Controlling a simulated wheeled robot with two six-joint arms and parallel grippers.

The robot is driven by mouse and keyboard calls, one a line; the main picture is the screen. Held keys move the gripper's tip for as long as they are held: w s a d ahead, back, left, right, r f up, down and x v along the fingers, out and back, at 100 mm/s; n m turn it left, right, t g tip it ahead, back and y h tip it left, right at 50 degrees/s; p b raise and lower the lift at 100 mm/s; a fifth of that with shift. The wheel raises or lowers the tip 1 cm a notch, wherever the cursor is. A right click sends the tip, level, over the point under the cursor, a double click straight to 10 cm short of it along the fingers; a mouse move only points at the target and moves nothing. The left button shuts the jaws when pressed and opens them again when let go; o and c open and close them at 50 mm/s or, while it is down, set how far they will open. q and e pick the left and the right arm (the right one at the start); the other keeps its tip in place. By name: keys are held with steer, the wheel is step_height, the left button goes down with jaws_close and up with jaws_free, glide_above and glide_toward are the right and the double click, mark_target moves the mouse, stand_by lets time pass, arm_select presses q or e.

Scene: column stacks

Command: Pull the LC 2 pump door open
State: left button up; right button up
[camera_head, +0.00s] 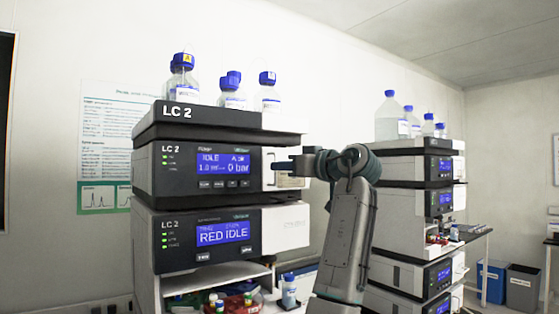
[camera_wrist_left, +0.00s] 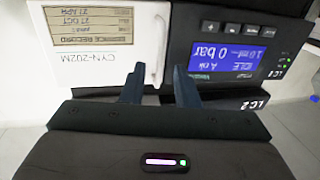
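The LC 2 pump module (camera_head: 165,172) stands in the left stack, its display reading IDLE and 0 bar. Its white door (camera_head: 284,181) is at the right of the front and looks closed. In the left wrist view, which is upside down, the door (camera_wrist_left: 95,62) carries a service record label and a white bar handle (camera_wrist_left: 157,48). My left gripper (camera_head: 280,165) is at the door front. In the wrist view its fingers (camera_wrist_left: 159,72) are open, one to each side of the handle's line; contact cannot be told. My right gripper is not in view.
Blue-capped bottles (camera_head: 230,92) stand on the LC 2 top tray (camera_head: 220,116). Below the pump is another module (camera_head: 170,240) reading RED IDLE. A second stack (camera_head: 400,215) stands at the right, behind my left arm. Small bottles (camera_head: 289,292) stand at the bottom.

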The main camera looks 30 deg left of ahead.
arm_select(q)
steer(key=shift+w+a, duration=0.15)
steer(key=shift+a, duration=0.4)
steer(key=shift+w+a, duration=0.15)
steer(key=shift+a, duration=0.35)
jaws_close()
steer(key=shift+p, duration=0.3)
